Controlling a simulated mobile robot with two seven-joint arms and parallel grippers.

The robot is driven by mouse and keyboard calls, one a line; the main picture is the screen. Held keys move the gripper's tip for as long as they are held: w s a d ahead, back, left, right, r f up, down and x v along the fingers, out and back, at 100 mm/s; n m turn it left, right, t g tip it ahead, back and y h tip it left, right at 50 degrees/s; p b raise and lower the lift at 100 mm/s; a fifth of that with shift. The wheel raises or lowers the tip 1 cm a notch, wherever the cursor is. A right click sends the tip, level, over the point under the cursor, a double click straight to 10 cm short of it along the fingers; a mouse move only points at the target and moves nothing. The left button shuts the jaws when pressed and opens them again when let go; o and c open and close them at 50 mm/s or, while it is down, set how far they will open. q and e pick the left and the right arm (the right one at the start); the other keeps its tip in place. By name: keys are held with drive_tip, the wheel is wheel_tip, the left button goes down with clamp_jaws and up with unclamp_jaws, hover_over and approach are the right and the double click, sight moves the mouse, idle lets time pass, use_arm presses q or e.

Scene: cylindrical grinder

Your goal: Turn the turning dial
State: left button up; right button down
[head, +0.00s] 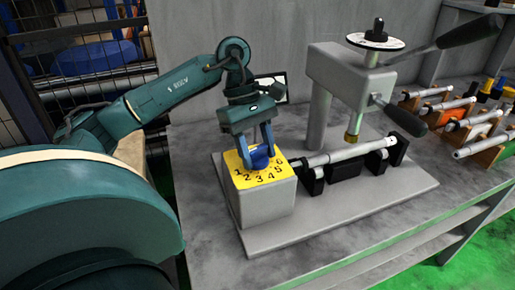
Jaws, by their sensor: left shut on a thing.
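The turning dial (261,157) is a blue knob on top of a grey box. A yellow plate (242,183) with black numbers surrounds it. My left gripper (264,150) points down over the plate, its two blue fingers shut on the dial from both sides. The fingers and the gripper body hide part of the dial, so its exact pointing direction cannot be told. My right gripper is not in view.
The grinder head (350,78) with black-handled levers and a white disc stands behind, right of the dial. A metal shaft (350,152) lies in black holders beside the dial box. Several more shafts rest on a rack (484,158) at right. The table's front is clear.

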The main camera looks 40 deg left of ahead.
use_arm(q)
drive_tip(key=shift+m, duration=0.4)
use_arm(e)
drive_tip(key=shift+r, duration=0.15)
use_arm(q)
drive_tip(key=o, duration=0.9)
drive_tip(key=shift+o, duration=0.2)
drive_tip(key=shift+r, duration=0.1)
drive_tip(key=shift+w+a+r, duration=0.1)
drive_tip(key=shift+a+r, duration=0.05)
drive_tip(key=shift+r, duration=0.2)
drive_tip(key=p+v, duration=0.3)
drive_tip(key=v, duration=0.9)
drive_tip(key=shift+p, duration=0.35)
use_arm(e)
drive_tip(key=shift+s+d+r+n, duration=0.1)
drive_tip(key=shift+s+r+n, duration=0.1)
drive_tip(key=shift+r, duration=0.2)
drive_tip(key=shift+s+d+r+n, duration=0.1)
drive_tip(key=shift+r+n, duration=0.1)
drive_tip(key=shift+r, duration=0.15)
use_arm(q)
drive_tip(key=shift+w+r, duration=0.1)
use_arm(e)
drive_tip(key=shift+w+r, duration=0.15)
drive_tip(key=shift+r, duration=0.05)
